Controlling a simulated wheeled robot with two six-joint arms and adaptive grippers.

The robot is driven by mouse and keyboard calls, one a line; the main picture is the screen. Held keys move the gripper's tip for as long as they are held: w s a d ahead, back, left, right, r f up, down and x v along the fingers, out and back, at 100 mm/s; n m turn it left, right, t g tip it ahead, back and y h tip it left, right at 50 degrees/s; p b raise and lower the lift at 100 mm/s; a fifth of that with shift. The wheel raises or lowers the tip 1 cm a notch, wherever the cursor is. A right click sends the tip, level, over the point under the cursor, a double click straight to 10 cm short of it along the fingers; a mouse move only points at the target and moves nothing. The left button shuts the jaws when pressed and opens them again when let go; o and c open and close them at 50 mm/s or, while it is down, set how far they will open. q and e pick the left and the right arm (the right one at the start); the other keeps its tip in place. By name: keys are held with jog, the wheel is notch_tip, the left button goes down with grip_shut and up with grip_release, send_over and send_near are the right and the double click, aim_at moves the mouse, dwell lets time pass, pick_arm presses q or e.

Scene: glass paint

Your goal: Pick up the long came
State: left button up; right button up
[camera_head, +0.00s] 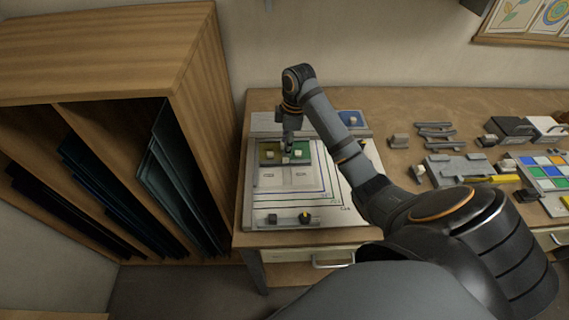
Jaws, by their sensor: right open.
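Several dark grey strips that look like cames (435,131) lie together on the table right of the board. I cannot tell which of them is the long came. My right gripper (288,152) points down over the upper left part of the white layout board (249,205), far to the left of the strips. It is open, and its fingertips are small in this view. My right arm hides the board's right part. My left gripper is not in view.
A wooden rack (190,50) with dark glass sheets stands at the left. Right on the table are a grey fixture (455,167), a coloured tile panel (548,173), and dark and white boxes (510,128). The back table strip is mostly clear.

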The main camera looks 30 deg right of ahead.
aim_at(285, 160)
jog(key=shift+s+a+f+b, duration=0.1)
jog(key=shift+s+f+b, duration=0.1)
jog(key=shift+f+b, duration=0.6)
jog(key=shift+s+f+p, duration=0.15)
jog(key=shift+f+p, duration=0.15)
jog(key=shift+p, duration=0.85)
jog(key=shift+w+a+f, duration=0.15)
jog(key=shift+w+f, duration=0.05)
jog(key=shift+f, duration=1)
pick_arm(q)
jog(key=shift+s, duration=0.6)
pick_arm(e)
grip_shut()
